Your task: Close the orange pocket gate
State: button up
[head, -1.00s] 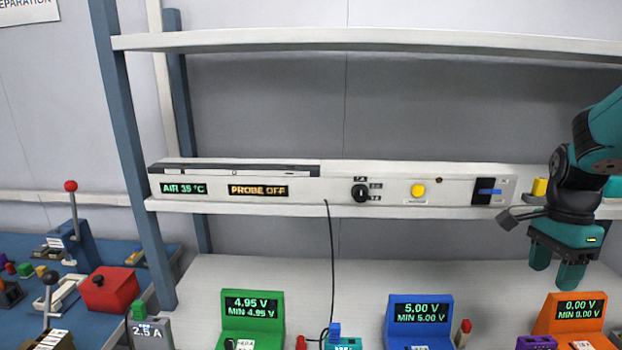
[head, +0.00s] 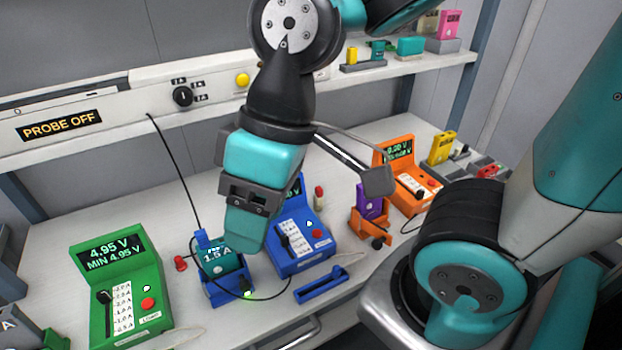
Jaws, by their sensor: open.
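The orange pocket (head: 355,224) stands on the bench right of centre, left of the orange meter station (head: 392,160). A purple cell (head: 368,203) stands upright in it. A black knob (head: 377,243) shows low at its front, on what looks like its gate; I cannot tell how far open the gate is. My gripper (head: 243,235) points down, left of the orange pocket and apart from it. It is open with nothing visible in it, above or in front of the blue pocket (head: 222,291) and its teal cell (head: 218,262). One finger largely hides the other.
The blue station (head: 318,240) stands between my gripper and the orange pocket. A low blue holder (head: 322,286) lies in front of it. A green station (head: 120,280) is at left. A black cable (head: 180,165) hangs to the blue pocket. A shelf (head: 90,150) runs behind.

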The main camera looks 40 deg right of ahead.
aim_at(382, 235)
jog(key=z, duration=1.45)
jog(key=k, duration=0.7)
jog(key=u, duration=0.95)
